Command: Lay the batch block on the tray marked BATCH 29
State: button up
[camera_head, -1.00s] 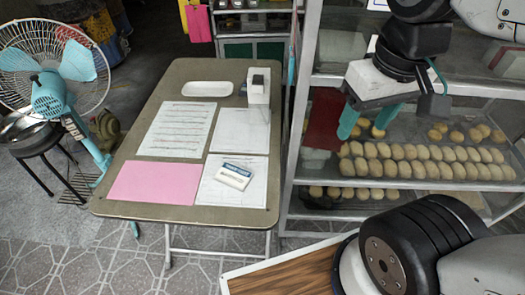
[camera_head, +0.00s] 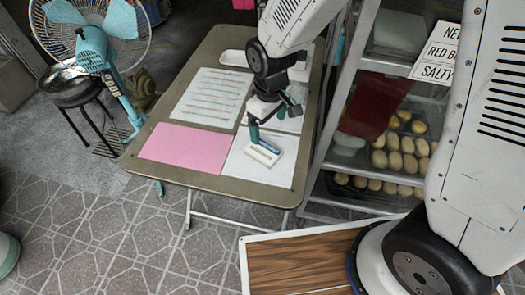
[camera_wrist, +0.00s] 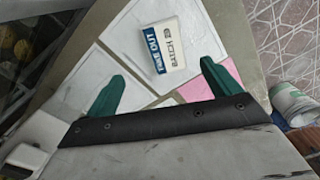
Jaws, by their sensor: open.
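The batch block (camera_head: 264,153) is a small white block with a blue-and-white label. It lies on a white sheet near the front right of the folding table (camera_head: 228,182). In the wrist view the batch block (camera_wrist: 165,50) shows its printed face, just beyond the fingertips and between their lines. My gripper (camera_head: 267,121) has teal fingers and hangs over the table close to the block. In the wrist view my gripper (camera_wrist: 163,71) is open with nothing between its fingers. No tray marking BATCH 29 can be read in these views.
A pink sheet (camera_head: 184,147) and a printed sheet (camera_head: 212,97) lie left of the block. A small white tray (camera_head: 233,58) is at the table's back. A glass case with buns (camera_head: 399,160) stands right. A fan (camera_head: 92,50) and stool (camera_head: 68,92) stand left.

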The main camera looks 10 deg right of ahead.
aim_at(260, 149)
jog(key=shift+n, duration=0.3)
jog(key=f, duration=0.3)
jog(key=a+f, duration=0.1)
jog(key=f, duration=0.3)
jog(key=w+a+f, duration=0.1)
jog(key=f, duration=0.2)
jog(key=shift+a+f, duration=0.1)
jog(key=shift+f, duration=0.3)
jog(key=c, duration=1.1)
jog(key=shift+c, duration=0.2)
jog(key=shift+r, duration=0.15)
